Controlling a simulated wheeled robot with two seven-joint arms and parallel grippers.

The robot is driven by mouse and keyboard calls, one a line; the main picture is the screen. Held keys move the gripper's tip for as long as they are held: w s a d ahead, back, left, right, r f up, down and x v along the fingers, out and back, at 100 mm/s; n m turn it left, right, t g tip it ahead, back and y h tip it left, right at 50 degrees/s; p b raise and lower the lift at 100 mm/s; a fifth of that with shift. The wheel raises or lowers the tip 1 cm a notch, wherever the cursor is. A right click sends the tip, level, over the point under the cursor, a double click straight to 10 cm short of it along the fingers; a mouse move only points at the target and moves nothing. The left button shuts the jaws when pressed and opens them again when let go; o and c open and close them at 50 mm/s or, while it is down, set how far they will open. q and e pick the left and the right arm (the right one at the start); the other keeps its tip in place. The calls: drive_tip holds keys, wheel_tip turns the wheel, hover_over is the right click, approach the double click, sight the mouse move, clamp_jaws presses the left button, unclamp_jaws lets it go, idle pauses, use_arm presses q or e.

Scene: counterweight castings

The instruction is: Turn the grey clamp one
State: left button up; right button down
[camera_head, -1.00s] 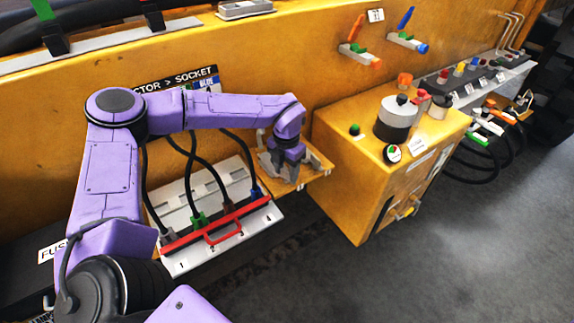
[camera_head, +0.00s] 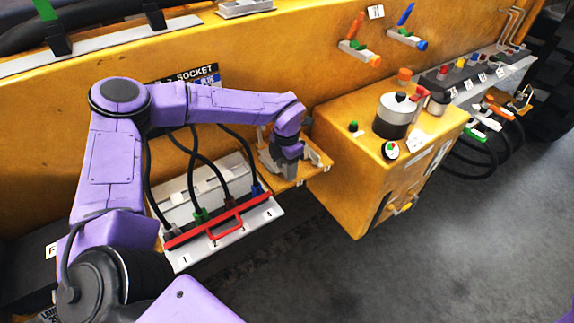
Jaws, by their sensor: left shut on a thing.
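My left gripper (camera_head: 285,168) is shut at the small yellow shelf (camera_head: 316,160) right of the cable panel. A grey piece (camera_head: 270,158), which looks like the grey clamp, shows there beside the fingers. The gripper and wrist hide most of it, so its angle cannot be told. My purple left arm reaches over the panel from the left. My right gripper is out of view.
The white panel (camera_head: 262,213) holds several black cables with coloured plugs under a red bar (camera_head: 190,234) with a handle. A yellow box (camera_head: 345,180) with a round drum (camera_head: 395,117) stands to the right. Orange (camera_head: 357,47) and blue (camera_head: 405,35) levers sit on the wall. Grey floor is free at front right.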

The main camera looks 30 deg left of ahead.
use_arm(q)
drive_tip(key=o, duration=1.1)
drive_tip(key=shift+c, duration=0.2)
drive_tip(key=shift+r, duration=0.15)
wheel_tip(320, 180, up, 10)
drive_tip(key=b, duration=0.2)
drive_tip(key=shift+r, duration=0.15)
drive_tip(key=shift+s, duration=0.1)
